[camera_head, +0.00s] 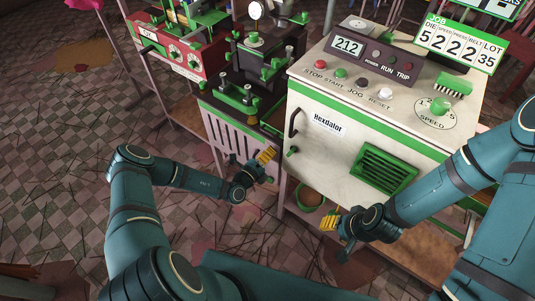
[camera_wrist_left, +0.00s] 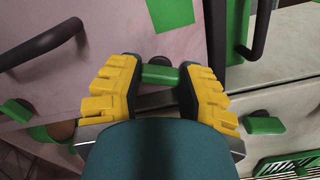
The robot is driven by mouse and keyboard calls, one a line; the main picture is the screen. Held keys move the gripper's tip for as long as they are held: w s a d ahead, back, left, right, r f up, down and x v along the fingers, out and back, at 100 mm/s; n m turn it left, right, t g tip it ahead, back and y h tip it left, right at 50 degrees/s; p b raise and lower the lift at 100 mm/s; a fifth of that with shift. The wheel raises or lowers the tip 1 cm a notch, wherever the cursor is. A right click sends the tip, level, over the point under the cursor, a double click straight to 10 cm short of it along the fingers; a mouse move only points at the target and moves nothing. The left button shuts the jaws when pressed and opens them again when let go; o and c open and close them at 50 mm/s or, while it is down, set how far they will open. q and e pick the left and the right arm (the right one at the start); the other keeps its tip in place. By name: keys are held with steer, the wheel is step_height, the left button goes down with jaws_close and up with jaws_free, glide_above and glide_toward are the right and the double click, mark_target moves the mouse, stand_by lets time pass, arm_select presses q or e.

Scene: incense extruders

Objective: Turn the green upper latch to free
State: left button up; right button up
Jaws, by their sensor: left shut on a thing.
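In the left wrist view, a short green latch (camera_wrist_left: 160,75) sits between the yellow fingertips of my left gripper (camera_wrist_left: 157,88), which is shut on it. In the head view the left gripper (camera_head: 266,155) is at the panel left of the white cabinet, and its fingers hide the latch. I cannot tell the latch's exact angle. My right gripper (camera_head: 330,220) is in front of the white cabinet's lower part, apart from the latch; its finger gap is unclear.
The white cabinet (camera_head: 322,145) has a dark handle (camera_head: 293,122), a green vent (camera_head: 384,171) and a small green knob (camera_head: 292,151), also in the wrist view (camera_wrist_left: 265,125). Another green piece (camera_wrist_left: 18,110) is at the left. A red machine (camera_head: 185,55) stands behind. Tiled floor is open at left.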

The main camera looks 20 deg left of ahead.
arm_select(q)
steer(key=o, duration=1.2)
steer(key=shift+w, duration=0.1)
steer(key=v, duration=1.2)
